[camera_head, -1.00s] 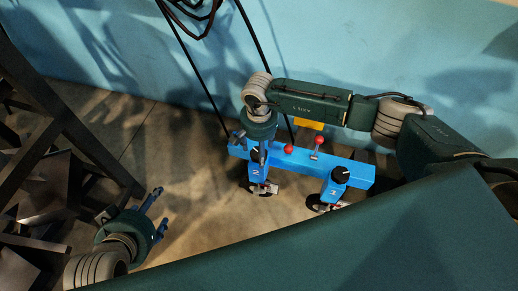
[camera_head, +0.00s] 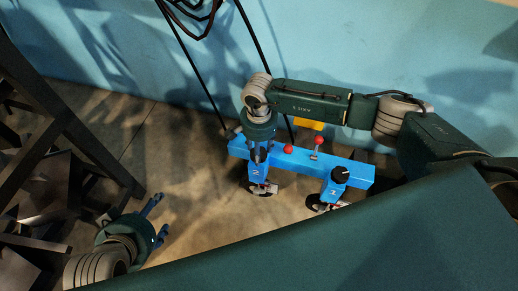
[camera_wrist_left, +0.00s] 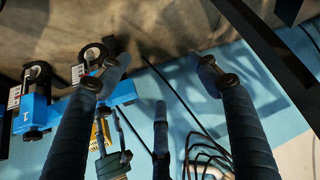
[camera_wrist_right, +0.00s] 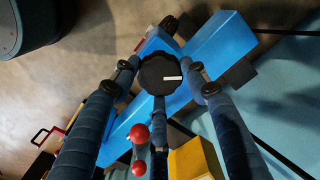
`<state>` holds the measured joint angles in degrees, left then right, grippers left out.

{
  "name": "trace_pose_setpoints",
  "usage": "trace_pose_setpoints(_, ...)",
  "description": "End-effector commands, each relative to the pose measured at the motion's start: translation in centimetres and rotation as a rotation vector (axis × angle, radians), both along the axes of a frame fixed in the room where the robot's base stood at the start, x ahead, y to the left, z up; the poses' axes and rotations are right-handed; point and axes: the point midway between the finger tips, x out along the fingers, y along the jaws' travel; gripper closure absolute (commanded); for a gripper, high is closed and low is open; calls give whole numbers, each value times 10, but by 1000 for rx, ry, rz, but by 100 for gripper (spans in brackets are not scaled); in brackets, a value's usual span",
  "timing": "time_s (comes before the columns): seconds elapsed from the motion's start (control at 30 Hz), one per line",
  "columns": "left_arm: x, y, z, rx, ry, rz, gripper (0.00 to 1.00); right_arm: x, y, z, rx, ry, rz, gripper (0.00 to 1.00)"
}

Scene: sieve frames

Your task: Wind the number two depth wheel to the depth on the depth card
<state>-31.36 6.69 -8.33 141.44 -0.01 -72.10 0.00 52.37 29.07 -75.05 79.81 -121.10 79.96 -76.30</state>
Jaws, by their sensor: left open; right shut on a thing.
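A blue bar (camera_head: 300,167) carries two black knobs above small wheels. The right-hand knob (camera_head: 339,174) stands clear, with a small black wheel (camera_head: 322,202) below it. My right gripper (camera_head: 258,158) is over the left-hand unit and mostly hides its knob. In the right wrist view that black knob (camera_wrist_right: 160,75) has a white mark pointing right, and my right gripper's fingers close around it. My left gripper (camera_head: 158,219) is open and empty, low and left of the bar. It also shows open in the left wrist view (camera_wrist_left: 158,72).
Two red-topped levers (camera_head: 288,149) stand on the bar between the knobs. A yellow block (camera_head: 310,125) is behind it. Black cables (camera_head: 190,75) run up the blue wall. Dark metal framework (camera_head: 60,120) stands at left. Floor between it and the bar is clear.

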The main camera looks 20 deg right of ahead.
Motion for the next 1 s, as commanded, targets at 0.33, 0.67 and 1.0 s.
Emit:
trace_pose_setpoints(0.33,-34,12,-15,32,141,14,37,4,-3,3,-1,-11,-332,82)
trace_pose_setpoints(0.67,-83,26,-27,70,328,28,37,4,-4,4,-2,-12,-646,82)
trace_pose_setpoints(1.0,-85,26,-16,71,336,28,37,2,-4,4,-3,-11,-969,82)
